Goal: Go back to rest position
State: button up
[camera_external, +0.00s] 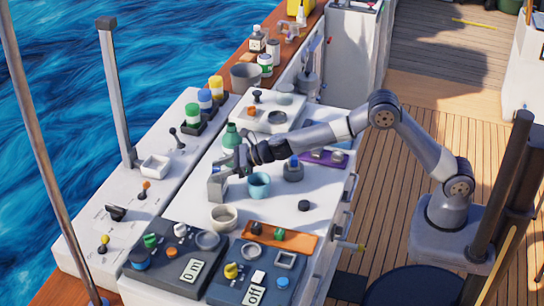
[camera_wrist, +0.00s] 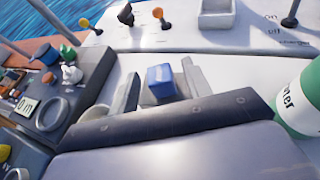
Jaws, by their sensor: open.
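My gripper (camera_external: 224,170) is at the end of my outstretched arm, low over the white worktop, left of the teal cup (camera_external: 259,185). In the wrist view its two grey fingers stand apart (camera_wrist: 158,78). A small blue block-like thing (camera_wrist: 160,77) shows between them, with gaps visible at its sides. A grey block (camera_external: 216,188) shows just below the gripper in the external view; I cannot tell whether it is the blue-topped thing. A green bottle (camera_external: 232,137) stands behind the gripper and fills the right of the wrist view (camera_wrist: 300,100).
A beige cup (camera_external: 224,218) and a grey pot (camera_external: 293,172) stand nearby. Dark panels with knobs (camera_external: 178,256) lie in front. An orange tray (camera_external: 279,238) sits at right. The wooden deck (camera_external: 390,230) beside my arm is mostly clear.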

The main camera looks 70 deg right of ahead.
jog(key=shift+w+a+f, duration=0.3)
jog(key=shift+w+f, duration=0.4)
notch_tip(320, 180, up, 11)
jog(key=p, duration=0.8)
jog(key=s+a+f+n+g+y+b, duration=0.2)
jog(key=s+a+n+g+b, duration=0.1)
jog(key=s, duration=0.7)
jog(key=s+a+f+n+g+y+b, duration=0.3)
jog(key=s+a+n+g+b, duration=0.1)
jog(key=s, duration=0.6)
jog(key=s+a+f+n+g+y+b, duration=0.3)
jog(key=s+a+n+g+b, duration=0.1)
jog(key=s, duration=0.7)
jog(key=shift+a+f+n+g+b, duration=0.2)
jog(key=shift+n+g+b, duration=0.4)
jog(key=shift+n+b, duration=0.55)
jog(key=shift+s, duration=0.1)
